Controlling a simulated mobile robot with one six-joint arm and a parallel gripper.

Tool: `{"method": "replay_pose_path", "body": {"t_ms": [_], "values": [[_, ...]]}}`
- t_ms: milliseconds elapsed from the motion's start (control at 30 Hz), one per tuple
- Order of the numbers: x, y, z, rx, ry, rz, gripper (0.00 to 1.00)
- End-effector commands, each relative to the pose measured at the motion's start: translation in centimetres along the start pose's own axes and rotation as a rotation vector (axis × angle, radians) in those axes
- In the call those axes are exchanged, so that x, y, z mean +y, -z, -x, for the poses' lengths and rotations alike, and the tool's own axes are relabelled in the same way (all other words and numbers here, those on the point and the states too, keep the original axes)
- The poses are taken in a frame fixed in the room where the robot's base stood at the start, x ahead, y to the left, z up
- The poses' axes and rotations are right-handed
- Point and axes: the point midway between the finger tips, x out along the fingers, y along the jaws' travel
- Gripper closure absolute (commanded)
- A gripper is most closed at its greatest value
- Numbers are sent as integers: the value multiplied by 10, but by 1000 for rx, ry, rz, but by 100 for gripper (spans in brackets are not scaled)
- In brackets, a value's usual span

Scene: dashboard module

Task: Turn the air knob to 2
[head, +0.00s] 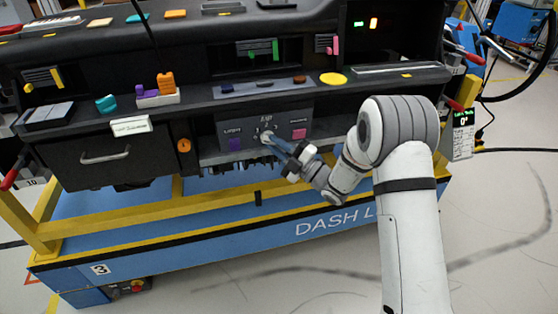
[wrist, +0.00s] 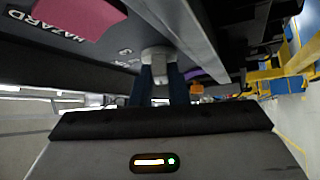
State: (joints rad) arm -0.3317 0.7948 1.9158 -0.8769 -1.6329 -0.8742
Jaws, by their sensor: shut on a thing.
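The air knob is a pale grey knob (wrist: 157,53) on the dark control panel (head: 219,121), between a purple button and a pink button. In the head view the knob is mostly hidden by my gripper (head: 271,139), which reaches in from the right. The wrist view shows the blue fingers of my gripper (wrist: 162,75) shut on the knob, one on each side. Small numbers are printed around the knob, but I cannot tell which one it points to.
The pink hazard button (wrist: 80,15) is close beside the knob, and the purple button (head: 234,144) is on its other side. A blue and yellow frame (head: 230,230) runs below.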

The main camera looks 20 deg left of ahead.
Motion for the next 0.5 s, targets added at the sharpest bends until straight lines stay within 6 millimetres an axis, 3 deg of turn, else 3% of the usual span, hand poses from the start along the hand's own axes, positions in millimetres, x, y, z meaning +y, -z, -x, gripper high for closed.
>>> {"method": "replay_pose_path", "body": {"t_ms": [33, 500], "values": [[-9, -2, 1, 6, -36, -23, 100], [-14, 1, -1, 11, -348, -338, 100]]}}
